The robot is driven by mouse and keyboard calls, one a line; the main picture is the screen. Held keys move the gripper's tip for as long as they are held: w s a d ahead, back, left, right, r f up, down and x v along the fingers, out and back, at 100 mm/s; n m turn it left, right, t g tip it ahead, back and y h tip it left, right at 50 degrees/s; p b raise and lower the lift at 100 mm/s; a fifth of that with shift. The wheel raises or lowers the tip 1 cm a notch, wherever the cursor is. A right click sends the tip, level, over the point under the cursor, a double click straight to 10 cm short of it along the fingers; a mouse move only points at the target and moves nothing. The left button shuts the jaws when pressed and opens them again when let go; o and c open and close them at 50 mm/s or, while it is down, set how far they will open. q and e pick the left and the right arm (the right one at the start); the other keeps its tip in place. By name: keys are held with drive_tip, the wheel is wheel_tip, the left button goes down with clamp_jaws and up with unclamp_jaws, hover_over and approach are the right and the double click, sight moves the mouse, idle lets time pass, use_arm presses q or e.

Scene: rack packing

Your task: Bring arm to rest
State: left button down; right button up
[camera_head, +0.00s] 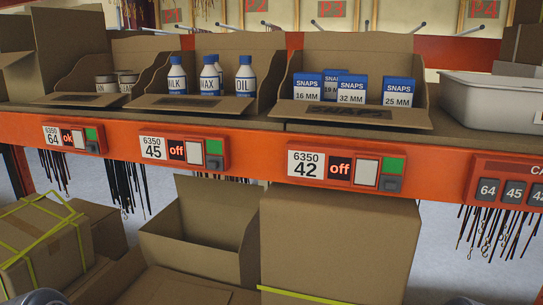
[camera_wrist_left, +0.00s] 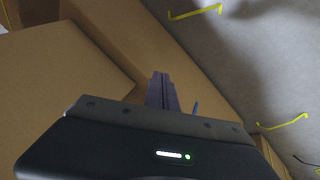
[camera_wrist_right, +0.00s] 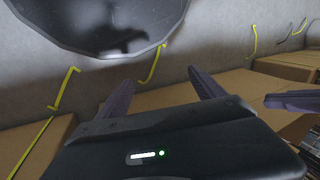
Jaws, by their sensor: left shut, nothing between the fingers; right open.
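My left gripper (camera_wrist_left: 162,92) shows in the left wrist view. Its dark fingers are together with nothing between them, and brown cardboard boxes lie around and beyond them. My right gripper (camera_wrist_right: 162,92) shows in the right wrist view. Its two purple-grey fingers stand apart with nothing between them, above cardboard boxes. Neither gripper's fingers show in the head view; only small rounded grey parts, probably of my arms, show at its bottom edge.
An orange shelf rail (camera_head: 255,150) carries labelled button panels. Above it are open cartons with bottles (camera_head: 245,77) and SNAPS boxes (camera_head: 352,88), and a grey tote (camera_head: 490,95). Below stand an open carton (camera_head: 195,250), a large box (camera_head: 340,240) and a strapped box (camera_head: 40,245). Dark cords hang under the rail.

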use_arm(q)
drive_tip(key=s+d+f+g+p, duration=0.1)
drive_tip(key=s+d, duration=0.1)
drive_tip(key=s, duration=0.4)
drive_tip(key=s+d+f+g+p, duration=0.1)
drive_tip(key=s+d+g, duration=0.1)
drive_tip(key=s, duration=0.5)
drive_tip(key=shift+d+f+m+h, duration=0.15)
drive_tip(key=shift+d+m+h, duration=0.2)
drive_tip(key=shift+m+h, duration=0.05)
use_arm(e)
wheel_tip(320, 180, up, 3)
drive_tip(key=shift+f, duration=0.1)
use_arm(q)
drive_tip(key=shift+w, duration=0.15)
use_arm(e)
drive_tip(key=shift+c, duration=0.5)
